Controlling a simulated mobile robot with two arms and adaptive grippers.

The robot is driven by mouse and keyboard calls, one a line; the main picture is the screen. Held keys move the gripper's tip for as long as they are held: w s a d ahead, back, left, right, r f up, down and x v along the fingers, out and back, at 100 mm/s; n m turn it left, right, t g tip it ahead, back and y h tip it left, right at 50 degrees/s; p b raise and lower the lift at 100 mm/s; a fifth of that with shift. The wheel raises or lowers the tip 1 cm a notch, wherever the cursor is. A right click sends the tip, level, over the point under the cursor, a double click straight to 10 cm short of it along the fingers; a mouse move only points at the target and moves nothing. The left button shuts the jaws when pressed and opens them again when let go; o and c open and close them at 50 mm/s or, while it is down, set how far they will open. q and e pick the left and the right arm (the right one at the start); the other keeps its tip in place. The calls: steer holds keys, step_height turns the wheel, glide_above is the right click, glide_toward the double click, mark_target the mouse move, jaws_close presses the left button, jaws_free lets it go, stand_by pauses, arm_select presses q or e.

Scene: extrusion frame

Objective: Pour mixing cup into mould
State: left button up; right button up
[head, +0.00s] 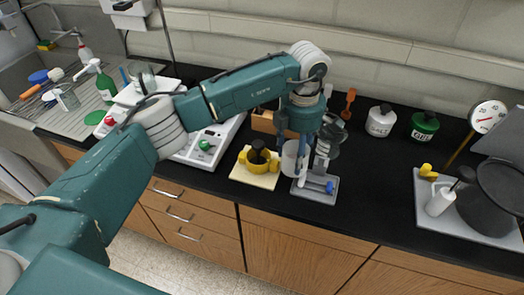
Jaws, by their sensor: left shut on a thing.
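My left gripper (300,146) points down over the counter, with its wrist above it. It is shut on a pale, translucent mixing cup (290,160), which looks roughly upright. The gripper hides part of the cup, and its contents do not show. Just left of the cup is a yellow mould (243,167) with a dark, funnel-like piece in its top, standing on a cream board (249,178). The cup is beside the mould, not over it. My right gripper is not in view.
A grey stand (315,193) with a blue part is close right of the cup. A white scale (215,145) with a green knob is left of the mould. White (380,121) and green (424,126) containers stand behind. The black counter at centre right is clear.

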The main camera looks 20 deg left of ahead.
arm_select(q)
steer(key=shift+a, duration=0.1)
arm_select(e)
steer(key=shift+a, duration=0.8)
arm_select(q)
steer(key=shift+a+h, duration=0.1)
steer(key=shift+h, duration=0.2)
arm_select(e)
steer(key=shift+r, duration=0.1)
